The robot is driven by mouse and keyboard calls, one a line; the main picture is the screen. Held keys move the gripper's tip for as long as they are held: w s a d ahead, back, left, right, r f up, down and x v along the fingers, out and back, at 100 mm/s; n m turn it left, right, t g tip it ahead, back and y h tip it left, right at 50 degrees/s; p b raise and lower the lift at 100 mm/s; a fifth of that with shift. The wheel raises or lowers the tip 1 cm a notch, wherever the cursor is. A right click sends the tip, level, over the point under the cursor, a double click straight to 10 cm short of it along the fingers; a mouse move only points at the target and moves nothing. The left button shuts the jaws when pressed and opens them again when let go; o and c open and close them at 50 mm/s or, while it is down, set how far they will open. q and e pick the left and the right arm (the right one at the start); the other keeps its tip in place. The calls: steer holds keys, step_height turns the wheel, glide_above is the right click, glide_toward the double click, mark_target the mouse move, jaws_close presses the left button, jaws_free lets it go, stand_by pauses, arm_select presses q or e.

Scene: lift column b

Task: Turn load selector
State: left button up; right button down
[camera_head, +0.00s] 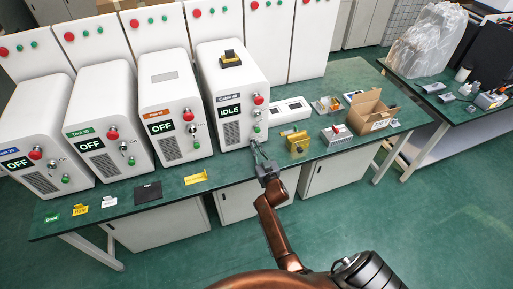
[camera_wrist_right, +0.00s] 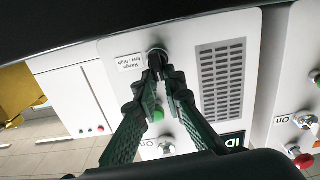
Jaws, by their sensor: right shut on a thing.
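The load selector (camera_wrist_right: 157,52) is a small dark knob in a silver ring on the white front of the machine (camera_head: 229,75) whose screen reads IDLE. A small low/high label sits beside it in the right wrist view. My right gripper (camera_wrist_right: 158,74) is shut on the knob, its two dark fingers closing in from both sides. The fingers partly hide the knob, so its exact angle is hard to read. In the head view the right gripper (camera_head: 256,147) reaches the lower front corner of this machine. My left gripper is not in view.
A green button (camera_wrist_right: 158,114) shows between the fingers, and a silver switch (camera_wrist_right: 166,147) lies beyond it. A red button (camera_head: 258,99) sits higher on the panel. Other machines reading OFF (camera_head: 170,105) stand to the left. A yellow block (camera_head: 298,144) and open cardboard box (camera_head: 370,112) stand right.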

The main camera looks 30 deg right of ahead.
steer(key=n, duration=0.3)
steer(key=n+b, duration=0.1)
steer(key=shift+a+f, duration=0.2)
steer(key=shift+a, duration=0.05)
steer(key=shift+w+a+f+n+b, duration=0.1)
steer(key=shift+n+b, duration=0.15)
steer(key=shift+n, duration=0.8)
steer(key=shift+a+n+b, duration=0.1)
steer(key=shift+n+b, duration=0.15)
steer(key=shift+n, duration=0.8)
steer(key=c, duration=2)
jaws_free()
steer(key=shift+s, duration=0.25)
steer(key=v, duration=1.1)
steer(key=shift+s, duration=0.25)
